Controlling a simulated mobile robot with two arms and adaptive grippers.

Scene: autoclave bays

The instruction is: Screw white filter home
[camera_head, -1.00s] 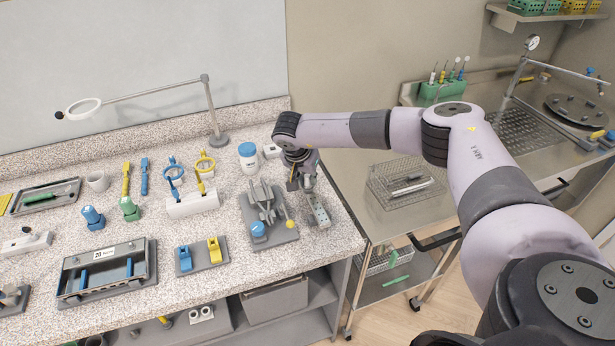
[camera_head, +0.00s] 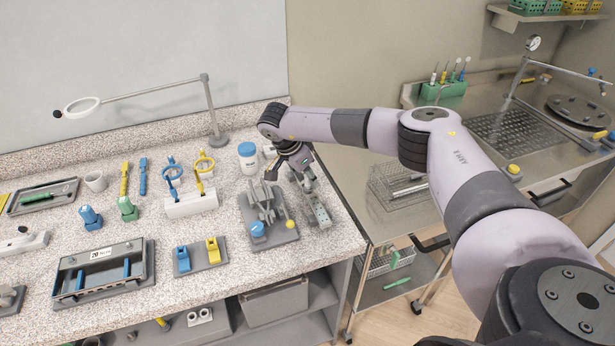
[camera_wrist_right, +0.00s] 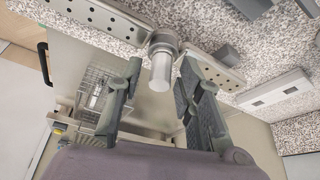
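A pale, whitish cylinder, apparently the white filter (camera_wrist_right: 161,72), shows in the right wrist view. Its far end meets a round grey fitting (camera_wrist_right: 163,38) on a perforated metal bar (camera_wrist_right: 210,71). I cannot tell how far it is screwed in. My right gripper (camera_wrist_right: 162,68) has its fingers apart, one on each side of the cylinder, with gaps visible. In the head view my right gripper (camera_head: 302,172) is tilted above the metal bar (camera_head: 319,210) at the counter's right end, and the filter is hidden there. My left gripper is not in view.
A grey stand with clamps and a blue knob (camera_head: 257,229) sits just left of the bar. A blue-lidded white jar (camera_head: 248,157) stands behind. A steel cart with a wire basket (camera_head: 395,190) is to the right, beyond the counter edge.

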